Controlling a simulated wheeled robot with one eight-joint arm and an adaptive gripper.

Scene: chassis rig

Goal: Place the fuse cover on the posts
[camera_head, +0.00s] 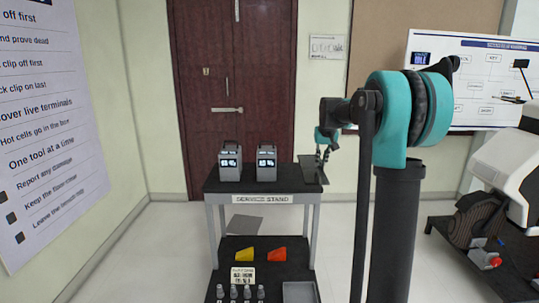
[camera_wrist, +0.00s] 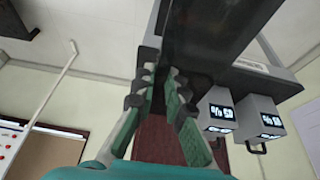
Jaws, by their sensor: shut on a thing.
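My gripper (camera_head: 322,150) is at the right end of the service stand. In the wrist view its green-padded fingers (camera_wrist: 162,80) are closed on the edge of a dark flat plate (camera_wrist: 205,30). The plate looks like the fuse cover, though its shape is only partly clear. In the head view the dark plate (camera_head: 313,171) shows below the fingers, at the stand top's right end. I cannot tell whether it touches the top. Several short grey upright pieces (camera_head: 234,293) stand on the lower shelf; I cannot tell whether they are the posts.
Two grey boxes with lit displays stand on the service stand (camera_head: 261,199): a left box (camera_head: 230,164) and a right box (camera_head: 266,164). Yellow (camera_head: 244,254) and red-orange (camera_head: 277,254) pieces lie below, near a grey tray (camera_head: 299,292). A white machine (camera_head: 506,168) is at right.

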